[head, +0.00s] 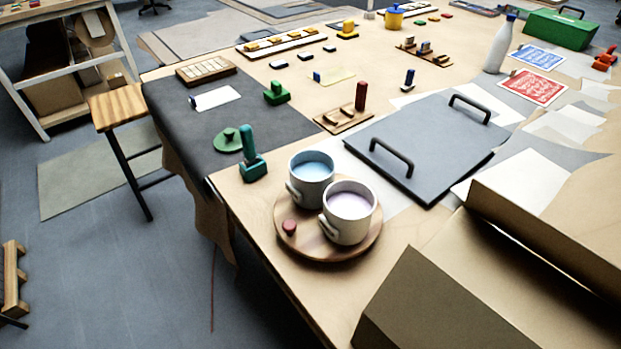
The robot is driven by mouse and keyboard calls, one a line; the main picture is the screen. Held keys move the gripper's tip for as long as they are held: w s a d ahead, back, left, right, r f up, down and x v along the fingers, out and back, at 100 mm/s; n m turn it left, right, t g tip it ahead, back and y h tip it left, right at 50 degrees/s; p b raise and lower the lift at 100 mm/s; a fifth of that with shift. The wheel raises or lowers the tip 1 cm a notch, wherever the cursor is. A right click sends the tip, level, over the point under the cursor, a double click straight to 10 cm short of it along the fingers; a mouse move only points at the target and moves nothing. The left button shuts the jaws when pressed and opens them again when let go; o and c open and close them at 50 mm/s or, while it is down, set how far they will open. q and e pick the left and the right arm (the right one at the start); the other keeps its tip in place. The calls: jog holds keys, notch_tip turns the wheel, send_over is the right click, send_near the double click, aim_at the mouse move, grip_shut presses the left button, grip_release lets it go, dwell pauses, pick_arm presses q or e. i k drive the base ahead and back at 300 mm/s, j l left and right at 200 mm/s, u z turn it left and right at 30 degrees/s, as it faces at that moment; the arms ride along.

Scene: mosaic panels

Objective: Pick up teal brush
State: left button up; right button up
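A teal brush-like thing (252,167) with an upright rounded handle on a blocky base stands on the table near its left edge. It is just left of a round wooden tray (283,246) and touches neither tray nor mugs. A flat green disc with a knob (228,141) lies just behind it on the dark mat. Neither of my grippers is in view. Nothing in the picture holds the teal thing.
Two mugs (311,179) with pale blue and lilac contents stand on the tray. A grey board with two handles (428,145) lies to the right. An open cardboard box (440,300) fills the front right. A wooden stool (118,106) stands left of the table.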

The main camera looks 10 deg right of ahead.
aim_at(251, 158)
jog(key=i+j+z, duration=0.25)
jog(key=j+z, duration=0.5)
jog(key=i+j, duration=0.05)
jog(key=j, duration=0.1)
